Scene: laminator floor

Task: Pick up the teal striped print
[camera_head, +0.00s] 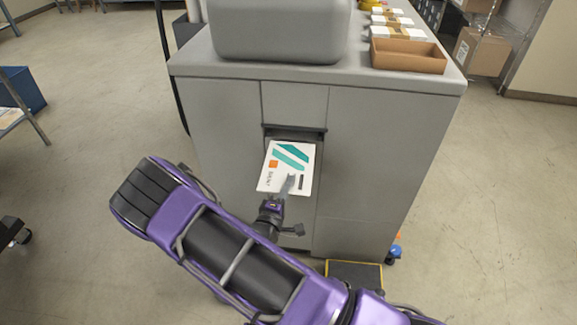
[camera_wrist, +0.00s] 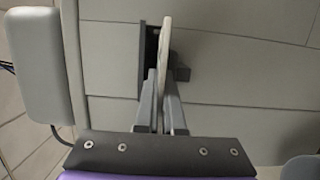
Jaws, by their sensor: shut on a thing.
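The teal striped print (camera_head: 284,162) is a white card with teal diagonal stripes and an orange square. In the head view it stands tilted in front of the slot in the grey machine's front. My gripper (camera_head: 287,186) is shut on its lower edge. In the wrist view the print (camera_wrist: 165,50) shows nearly edge-on as a thin pale strip, and my gripper's fingers (camera_wrist: 164,100) close on it from both sides. The print's far end is close to the dark slot (camera_wrist: 150,45); I cannot tell whether it is still partly inside.
The grey machine (camera_head: 231,130) fills the middle of the head view. On its top are an open brown box (camera_head: 408,57) and stacks of white cards (camera_head: 397,32). A yellow-edged dark mat (camera_head: 354,276) lies at its foot. The floor to the left and right is mostly clear.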

